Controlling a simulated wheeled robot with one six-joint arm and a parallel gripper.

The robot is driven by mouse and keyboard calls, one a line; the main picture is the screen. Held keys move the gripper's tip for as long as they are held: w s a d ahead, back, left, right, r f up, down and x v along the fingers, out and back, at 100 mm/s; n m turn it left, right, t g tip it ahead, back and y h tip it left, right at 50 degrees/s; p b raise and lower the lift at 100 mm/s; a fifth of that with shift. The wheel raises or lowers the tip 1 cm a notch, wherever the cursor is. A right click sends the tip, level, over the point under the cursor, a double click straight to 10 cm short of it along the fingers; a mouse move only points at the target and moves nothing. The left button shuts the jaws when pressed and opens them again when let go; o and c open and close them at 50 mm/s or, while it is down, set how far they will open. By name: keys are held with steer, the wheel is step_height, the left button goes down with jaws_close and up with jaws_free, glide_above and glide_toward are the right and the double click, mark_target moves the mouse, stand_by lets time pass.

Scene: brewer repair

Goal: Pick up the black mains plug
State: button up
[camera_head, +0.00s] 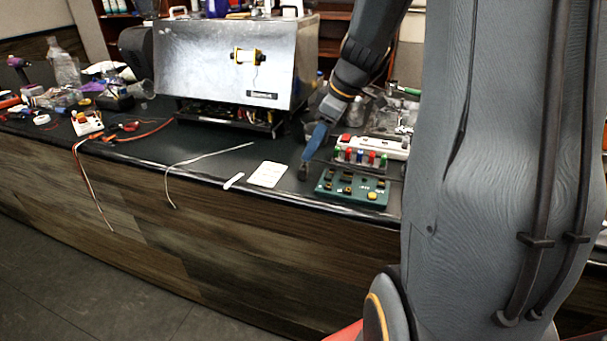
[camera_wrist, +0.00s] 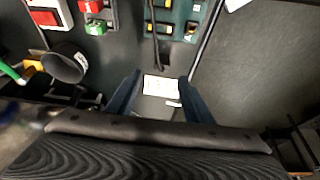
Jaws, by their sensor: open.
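My gripper (camera_head: 308,158) points down over the dark bench top, left of the green board, with its blue fingers apart. In the wrist view the two fingers (camera_wrist: 159,78) are spread, with nothing visibly clamped between them. A black cord (camera_wrist: 155,42) runs down from the top of the wrist view and ends close to the gap between the fingertips.
The green board (camera_head: 352,188) and a row of coloured terminals (camera_head: 360,157) stand right of the gripper, before a white power strip (camera_head: 375,147). A white card (camera_head: 267,174) lies left. A dark cup-like thing (camera_wrist: 68,64) is near. The metal brewer (camera_head: 222,62) stands behind left.

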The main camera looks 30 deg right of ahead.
mark_target(305, 167)
steer(key=x, duration=0.2)
steer(key=p+x, duration=0.2)
steer(key=x, duration=0.1)
steer(key=shift+s+f, duration=0.3)
steer(key=shift+f, duration=0.15)
steer(key=shift+w+a+f, duration=0.15)
steer(key=shift+w+f, duration=0.1)
steer(key=shift+f, duration=0.4)
steer(key=c, duration=1.1)
